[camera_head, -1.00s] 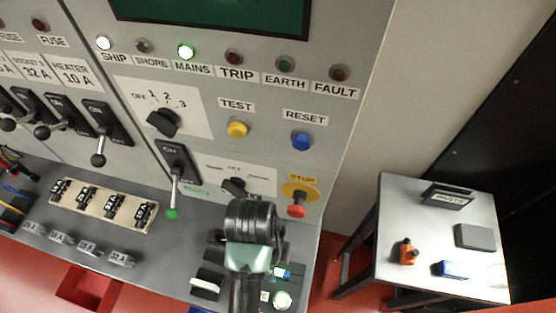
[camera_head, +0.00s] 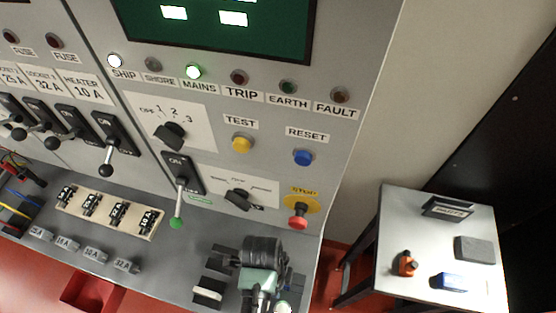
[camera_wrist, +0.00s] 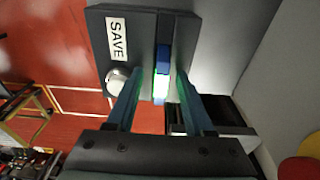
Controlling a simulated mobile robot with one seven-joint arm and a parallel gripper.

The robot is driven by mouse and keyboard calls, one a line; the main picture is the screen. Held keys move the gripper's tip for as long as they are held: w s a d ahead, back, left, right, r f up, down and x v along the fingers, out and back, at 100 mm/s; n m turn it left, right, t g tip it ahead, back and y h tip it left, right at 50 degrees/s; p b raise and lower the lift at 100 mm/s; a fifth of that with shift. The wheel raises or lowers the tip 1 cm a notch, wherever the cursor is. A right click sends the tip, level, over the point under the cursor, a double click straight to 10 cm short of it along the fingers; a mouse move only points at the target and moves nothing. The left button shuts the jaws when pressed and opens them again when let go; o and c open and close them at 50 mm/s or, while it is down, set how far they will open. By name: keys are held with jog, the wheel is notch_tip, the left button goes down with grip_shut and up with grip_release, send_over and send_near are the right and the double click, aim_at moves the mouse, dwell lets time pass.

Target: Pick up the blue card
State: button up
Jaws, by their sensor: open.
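In the wrist view, the blue card (camera_wrist: 164,58) stands in a slot of a dark housing (camera_wrist: 132,40), with a bright white-green glow (camera_wrist: 161,88) beside it. My gripper (camera_wrist: 159,82) is open. One finger shows on each side of the card and glow, with a gap visible; I cannot tell whether either touches. In the head view, my gripper's dark wrist (camera_head: 262,250) is over the lower right of the console ledge and hides the card.
A silver button (camera_wrist: 117,80) and SAVE label (camera_wrist: 116,39) sit beside the slot. A red stop knob (camera_head: 298,222) and green-tipped lever (camera_head: 178,205) stand near my wrist. A side table (camera_head: 385,225) at right holds an orange item (camera_head: 406,263), blue block (camera_head: 449,281) and grey block (camera_head: 474,250).

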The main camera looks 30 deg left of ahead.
grip_shut()
jog(key=shift+r, duration=0.15)
